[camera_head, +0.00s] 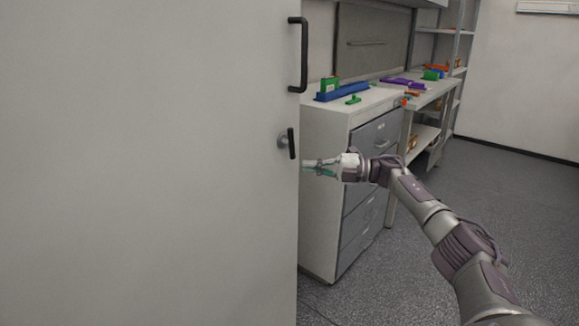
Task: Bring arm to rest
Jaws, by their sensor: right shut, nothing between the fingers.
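My right gripper (318,167) is in the middle of the view, at the end of my right arm, which reaches in from the lower right. It is shut and empty. Its fingertips point left, close to the right edge of a large pale door panel (150,170) and a little below the door's dark lever (291,143). I cannot tell whether the fingertips touch the door. My left gripper is not in view.
A long dark handle (303,55) is above the lever. A drawer cabinet (325,215) stands behind my gripper, with a blue block (343,92) and green parts on top. A workbench (425,95) and shelves stand beyond. The grey floor (510,205) at right is clear.

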